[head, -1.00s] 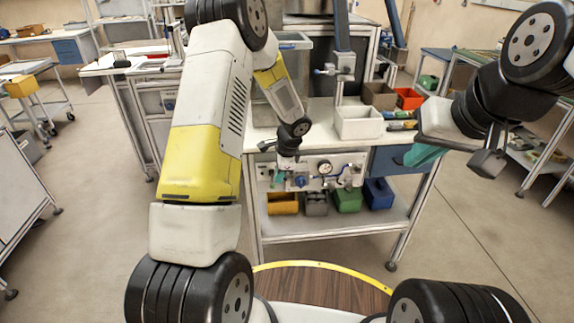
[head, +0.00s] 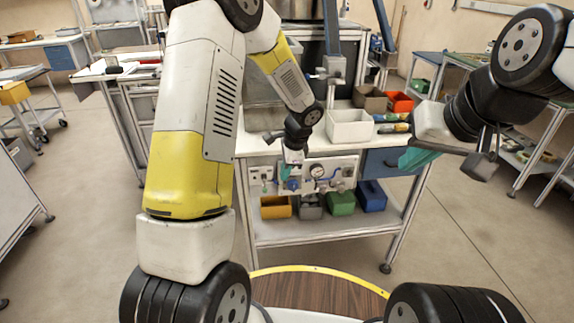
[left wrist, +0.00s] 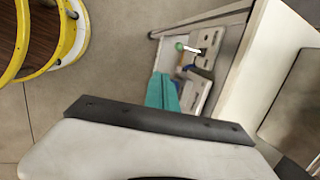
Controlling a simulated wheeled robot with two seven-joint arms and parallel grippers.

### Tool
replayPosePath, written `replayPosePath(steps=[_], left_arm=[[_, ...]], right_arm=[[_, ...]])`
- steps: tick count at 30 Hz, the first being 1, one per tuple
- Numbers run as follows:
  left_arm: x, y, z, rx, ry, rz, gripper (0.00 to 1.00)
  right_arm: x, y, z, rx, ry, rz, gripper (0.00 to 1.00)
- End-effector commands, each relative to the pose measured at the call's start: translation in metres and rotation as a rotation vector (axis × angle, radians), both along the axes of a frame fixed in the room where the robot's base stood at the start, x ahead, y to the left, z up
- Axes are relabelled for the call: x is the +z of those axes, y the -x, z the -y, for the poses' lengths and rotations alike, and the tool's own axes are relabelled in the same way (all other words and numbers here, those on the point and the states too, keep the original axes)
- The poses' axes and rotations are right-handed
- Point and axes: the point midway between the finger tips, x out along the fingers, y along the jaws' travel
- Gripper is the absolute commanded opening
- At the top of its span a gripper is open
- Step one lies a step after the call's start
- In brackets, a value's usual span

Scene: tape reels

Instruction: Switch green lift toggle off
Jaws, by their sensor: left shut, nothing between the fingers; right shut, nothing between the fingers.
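A light grey control panel (head: 341,170) with a gauge, blue tubing and small fittings is mounted on the front of the workbench. In the left wrist view, a green-tipped lever (left wrist: 180,46), which looks like the lift toggle, sticks out from the panel (left wrist: 208,40). My left gripper (head: 285,169) is shut and empty at the left part of the panel. Its teal fingers (left wrist: 162,92) lie a little short of the green tip, with a visible gap. In the head view I cannot clearly tell the toggle's position.
Yellow (head: 276,212), green (head: 341,204) and blue (head: 371,196) bins stand on the shelf below the panel. A white bin (head: 350,126) and an orange bin (head: 399,102) stand on the bench top. Open floor lies left of the bench.

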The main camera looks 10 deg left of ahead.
Motion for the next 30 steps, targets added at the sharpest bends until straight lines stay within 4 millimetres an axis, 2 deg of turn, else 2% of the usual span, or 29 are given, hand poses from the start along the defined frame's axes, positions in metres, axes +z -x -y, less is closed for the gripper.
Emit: replayPosePath(steps=[3, 7, 20, 23, 26, 30], left_arm=[[0.017, 0.012, 0.008, -0.002, 0.001, 0.002, 0.0], [0.028, 0.021, 0.013, -0.001, 0.001, 0.0, 0.0], [0.033, 0.024, 0.015, 0.0, 0.001, -0.001, 0.0], [0.039, 0.026, 0.013, 0.017, 0.007, 0.008, 0.0], [0.061, 0.035, 0.006, 0.081, 0.032, 0.036, 0.0], [0.111, 0.062, -0.01, 0.25, 0.112, 0.104, 0.0]], right_arm=[[0.0, 0.0, 0.0, -0.001, -0.001, 0.0, 0.0], [0.0, 0.0, 0.0, -0.001, -0.001, 0.0, 0.0], [0.0, 0.0, 0.0, 0.0, 0.0, 0.0, 0.0], [0.0, 0.0, 0.0, -0.001, -0.001, 0.0, 0.0], [0.0, 0.0, 0.0, 0.0, 0.0, 0.0, 0.0], [0.0, 0.0, 0.0, -0.001, -0.001, 0.0, 0.0]])
